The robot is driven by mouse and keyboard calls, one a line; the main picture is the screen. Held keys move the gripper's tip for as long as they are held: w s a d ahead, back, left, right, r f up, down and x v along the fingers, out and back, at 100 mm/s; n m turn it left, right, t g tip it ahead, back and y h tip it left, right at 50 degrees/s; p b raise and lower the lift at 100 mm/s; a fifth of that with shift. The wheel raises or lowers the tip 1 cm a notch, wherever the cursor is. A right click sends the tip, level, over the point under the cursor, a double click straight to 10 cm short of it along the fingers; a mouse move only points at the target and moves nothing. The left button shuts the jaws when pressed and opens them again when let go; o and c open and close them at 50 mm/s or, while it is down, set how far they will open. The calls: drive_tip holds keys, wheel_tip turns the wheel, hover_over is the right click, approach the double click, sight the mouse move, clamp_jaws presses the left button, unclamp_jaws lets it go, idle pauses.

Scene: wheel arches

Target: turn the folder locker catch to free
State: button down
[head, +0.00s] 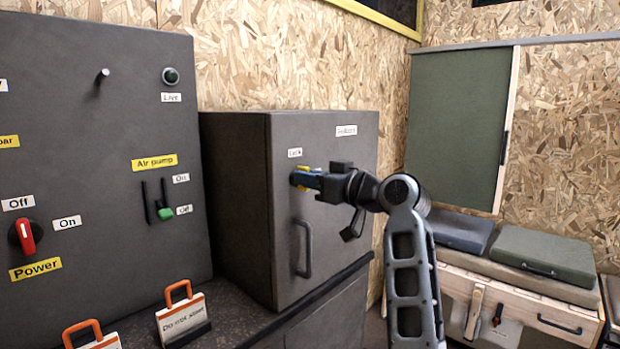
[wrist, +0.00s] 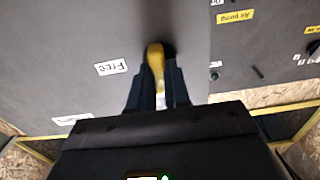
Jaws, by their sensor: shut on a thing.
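The folder locker (head: 325,235) is a dark grey cabinet in the middle of the head view, with a white label at its upper right. Its yellow catch (wrist: 156,60) shows between my fingers in the wrist view, next to a dark round spot on the door. A "Lock" label (head: 295,153) sits just above the catch in the head view. A "Free" label (wrist: 111,67) shows upside down in the wrist view, left of the catch. My gripper (head: 304,179) is shut on the catch and hides most of it in the head view.
The locker door has a dark vertical handle (head: 303,250) below the catch. Left stands a grey panel (head: 100,120) with an air pump lever and a red power knob. Orange-handled signs (head: 183,315) stand on the counter. Cushioned boxes (head: 545,255) are at the right.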

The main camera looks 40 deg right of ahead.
drive_tip(key=shift+d+f+m+p, duration=0.1)
drive_tip(key=shift+d+m+p, duration=0.1)
drive_tip(key=shift+m+p, duration=3.85)
drive_tip(key=shift+d+f+m+p, duration=0.1)
drive_tip(key=shift+d+m+p, duration=0.05)
drive_tip(key=shift+m+p, duration=3.9)
drive_tip(key=shift+m+b, duration=0.65)
drive_tip(key=shift+m, duration=0.25)
drive_tip(key=c, duration=1.1)
unclamp_jaws()
drive_tip(key=shift+w+f, duration=0.1)
drive_tip(key=shift+f, duration=0.05)
drive_tip(key=shift+s+d+b, duration=0.15)
drive_tip(key=shift+s+b, duration=0.55)
drive_tip(key=shift+s, duration=3.2)
